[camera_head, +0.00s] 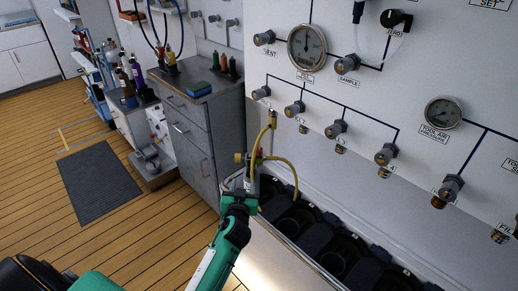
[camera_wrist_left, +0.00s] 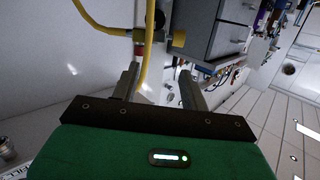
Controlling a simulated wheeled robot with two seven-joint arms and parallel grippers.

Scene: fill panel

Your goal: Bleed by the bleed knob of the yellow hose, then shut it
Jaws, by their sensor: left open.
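The yellow hose (camera_head: 284,161) runs down from an end fitting (camera_head: 272,119) in front of the panel and loops to the right. A brass fitting with a small red knob (camera_head: 239,157) sits on it, just above my left gripper (camera_head: 246,180). In the left wrist view the hose (camera_wrist_left: 147,62) passes beyond my open left gripper (camera_wrist_left: 160,75), near a brass piece (camera_wrist_left: 178,39) and a red part (camera_wrist_left: 139,50). The jaws look empty. I cannot tell whether the knob is turned, nor whether the end fitting is seated in a port. My right gripper is out of view.
The white panel (camera_head: 390,100) carries gauges, valves and several ports. Dark round holders (camera_head: 335,255) stand in a trough below it. A grey cabinet (camera_head: 205,130) with bottles on top stands to the left. The wooden floor with a dark mat (camera_head: 98,183) is open farther left.

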